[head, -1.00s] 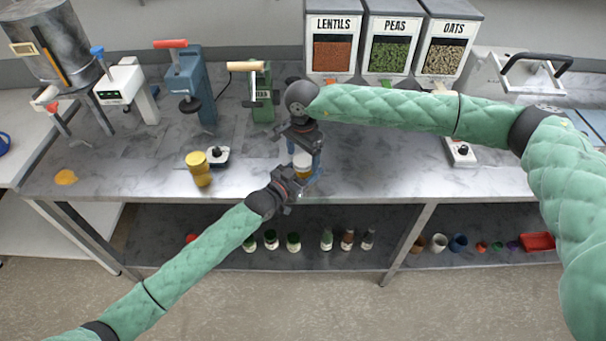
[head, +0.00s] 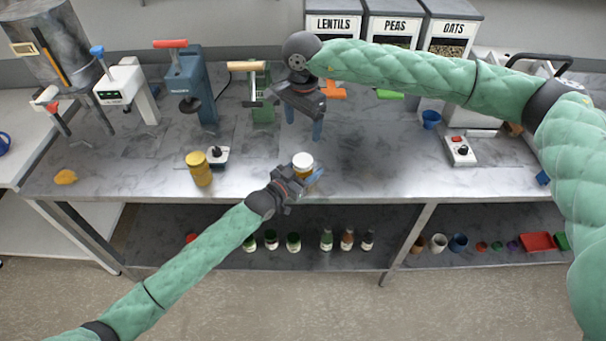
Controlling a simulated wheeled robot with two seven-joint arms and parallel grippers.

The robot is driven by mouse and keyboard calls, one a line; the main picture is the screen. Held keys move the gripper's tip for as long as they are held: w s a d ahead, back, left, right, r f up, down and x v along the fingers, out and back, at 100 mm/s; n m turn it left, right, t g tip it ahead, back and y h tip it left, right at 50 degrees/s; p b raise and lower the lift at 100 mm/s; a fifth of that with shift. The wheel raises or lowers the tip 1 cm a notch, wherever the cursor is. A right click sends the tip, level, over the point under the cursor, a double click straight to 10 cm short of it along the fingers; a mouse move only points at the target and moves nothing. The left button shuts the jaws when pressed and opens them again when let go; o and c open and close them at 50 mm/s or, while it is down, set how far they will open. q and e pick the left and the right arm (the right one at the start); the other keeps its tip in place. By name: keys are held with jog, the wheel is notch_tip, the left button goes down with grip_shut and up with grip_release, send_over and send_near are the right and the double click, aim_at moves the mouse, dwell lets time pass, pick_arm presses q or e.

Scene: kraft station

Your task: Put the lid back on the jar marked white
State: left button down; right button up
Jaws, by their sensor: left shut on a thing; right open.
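A jar (head: 302,171) with a white lid (head: 302,160) on top stands near the front edge of the counter. My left gripper (head: 308,180) is shut on this jar from the front left and partly hides its lower body. The lid appears seated on the jar; whether it is fully tightened cannot be told. My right gripper (head: 303,130) is open and empty, above and behind the jar, apart from it. A second jar with a yellow lid (head: 196,159) stands to the left; no marking is readable on either jar.
A small device with a black knob (head: 217,155) stands beside the yellow-lidded jar. Several presses line the back left, including a green one (head: 262,95). Dispensers (head: 333,22) stand behind my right arm. A switch box (head: 460,150) and blue cup (head: 430,119) are on the right.

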pick_arm(q)
jog(key=shift+c, duration=1.9)
grip_release()
jog(key=shift+s+a, duration=0.1)
pick_arm(e)
jog(key=shift+f, duration=0.1)
pick_arm(q)
jog(key=shift+s+a+f+b, duration=0.15)
jog(key=shift+a+b, duration=0.05)
jog(key=shift+b, duration=0.15)
jog(key=b+v, duration=0.2)
jog(key=v, duration=0.4)
jog(key=shift+b, duration=0.35)
jog(key=shift+s+a, duration=0.3)
jog(key=shift+s, duration=0.1)
pick_arm(e)
notch_tip(320, 180, down, 3)
jog(key=shift+f, duration=0.2)
pick_arm(q)
jog(key=shift+r, duration=0.25)
